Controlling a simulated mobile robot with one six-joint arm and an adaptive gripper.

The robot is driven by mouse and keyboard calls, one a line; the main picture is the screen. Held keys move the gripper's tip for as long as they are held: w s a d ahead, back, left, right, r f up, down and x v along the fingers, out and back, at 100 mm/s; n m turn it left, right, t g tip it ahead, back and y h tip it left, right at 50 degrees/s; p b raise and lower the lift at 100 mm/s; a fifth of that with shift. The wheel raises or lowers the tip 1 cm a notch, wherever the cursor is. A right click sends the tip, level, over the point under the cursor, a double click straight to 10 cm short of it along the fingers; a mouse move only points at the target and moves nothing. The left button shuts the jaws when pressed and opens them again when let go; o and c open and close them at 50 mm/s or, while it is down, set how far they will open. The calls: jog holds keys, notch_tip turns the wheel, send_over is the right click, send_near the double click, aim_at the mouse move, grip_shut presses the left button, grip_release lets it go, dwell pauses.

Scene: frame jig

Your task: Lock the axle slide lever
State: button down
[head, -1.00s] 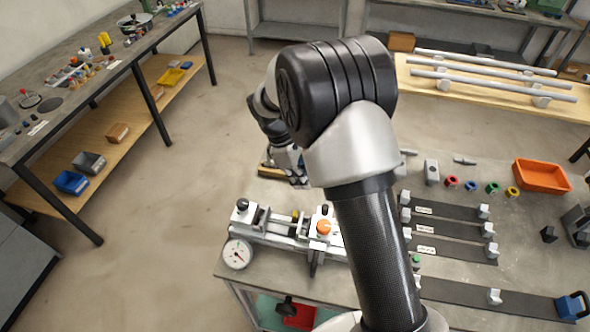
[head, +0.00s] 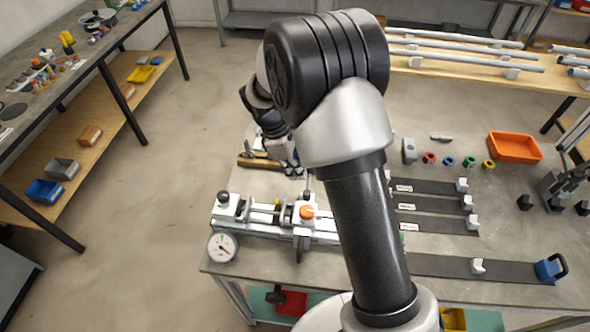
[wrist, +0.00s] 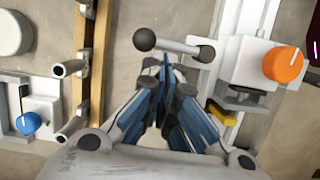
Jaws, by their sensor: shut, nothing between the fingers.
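A lever with a black ball end (wrist: 145,39) and a grey bar lies just beyond my fingertips in the wrist view. I take it for the axle slide lever; whether it is locked I cannot tell. My gripper (wrist: 165,68) is shut and empty, its blue-sided fingers together close to the bar; contact is unclear. In the head view my gripper (head: 288,163) is partly hidden by my arm, behind the white jig (head: 259,229). The jig carries an orange knob (head: 307,212), which also shows right of my fingers in the wrist view (wrist: 283,65).
A dial gauge (head: 222,247) sits at the jig's front left. Dark strips with grey blocks (head: 440,267) and an orange tray (head: 515,147) lie to the right. A wooden rail (wrist: 92,60) and a blue knob (wrist: 28,122) are left of my fingers.

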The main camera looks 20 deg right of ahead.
jog(key=shift+d+m+p, duration=0.35)
jog(key=shift+m+p, duration=0.2)
jog(key=shift+m, duration=0.15)
jog(key=d+m+p, duration=0.1)
jog(key=m, duration=0.1)
jog(key=d+m+g+y+p, duration=0.1)
jog(key=m, duration=0.2)
jog(key=d+m+p, duration=0.2)
jog(key=shift+s+r+g+y, duration=0.1)
jog(key=shift+s+g+y, duration=0.2)
jog(key=shift+g+y, duration=0.1)
jog(key=shift+s+d+m+y+p, duration=0.45)
jog(key=shift+s+m, duration=0.15)
jog(key=shift+m, duration=0.9)
jog(key=shift+s+d+m+y+p, duration=0.4)
jog(key=shift+s+m, duration=0.15)
jog(key=shift+m, duration=0.95)
jog(key=shift+s+d+m+y+p, duration=0.4)
jog(key=shift+s+m, duration=0.2)
jog(key=shift+m, duration=0.9)
